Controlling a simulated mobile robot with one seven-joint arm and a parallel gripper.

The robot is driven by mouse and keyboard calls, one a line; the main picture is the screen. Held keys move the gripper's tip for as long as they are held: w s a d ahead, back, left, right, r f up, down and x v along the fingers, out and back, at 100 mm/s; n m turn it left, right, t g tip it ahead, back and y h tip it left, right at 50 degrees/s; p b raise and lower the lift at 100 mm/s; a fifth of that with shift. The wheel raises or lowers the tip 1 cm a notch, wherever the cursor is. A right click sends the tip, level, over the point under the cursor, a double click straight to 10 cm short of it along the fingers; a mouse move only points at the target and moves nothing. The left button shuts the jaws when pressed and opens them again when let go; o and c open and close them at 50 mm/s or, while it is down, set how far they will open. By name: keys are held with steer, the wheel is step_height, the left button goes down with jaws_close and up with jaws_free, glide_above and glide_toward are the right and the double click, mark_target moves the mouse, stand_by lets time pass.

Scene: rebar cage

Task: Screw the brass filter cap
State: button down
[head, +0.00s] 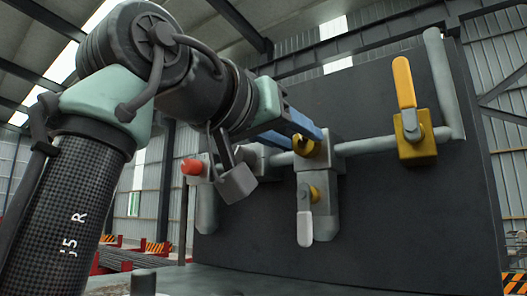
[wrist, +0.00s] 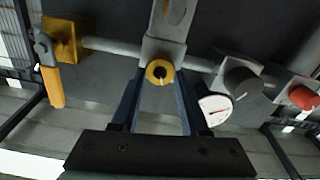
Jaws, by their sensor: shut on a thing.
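The brass filter cap (wrist: 160,72) is a round yellow ring with a dark centre, on the grey pipe fitting (wrist: 163,48). My gripper (wrist: 160,84) is shut on the cap, with one blue finger on either side of it. In the head view the cap (head: 308,148) shows at the tips of my blue fingers (head: 304,136), against the upper part of the grey fitting. My fingers hide part of the cap there. How far the cap is screwed in cannot be told.
A yellow valve (head: 414,138) with a raised orange lever (head: 403,82) stands right of the fitting. Below the cap is a brass valve with a white lever (head: 305,229). A red knob (head: 191,167) is at left. A gauge (wrist: 215,108) sits close beside one finger.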

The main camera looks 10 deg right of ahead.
steer(key=shift+r+m, duration=0.1)
steer(key=shift+m, duration=0.2)
steer(key=m+p, duration=0.2)
steer(key=m, duration=0.1)
steer(key=m+p, duration=0.1)
steer(key=m, duration=0.4)
steer(key=shift+s+p, duration=0.1)
steer(key=shift+p, duration=0.25)
steer(key=m+p, duration=0.1)
steer(key=m, duration=0.3)
steer(key=shift+d+m, duration=0.1)
steer(key=shift+m, duration=0.2)
steer(key=m+p, duration=0.1)
steer(key=m, duration=0.9)
steer(key=shift+f+m+p, duration=0.3)
steer(key=shift+m+p, duration=0.05)
steer(key=shift+m, duration=0.05)
steer(key=m, duration=0.6)
steer(key=shift+f, duration=0.1)
steer(key=shift+m, duration=0.3)
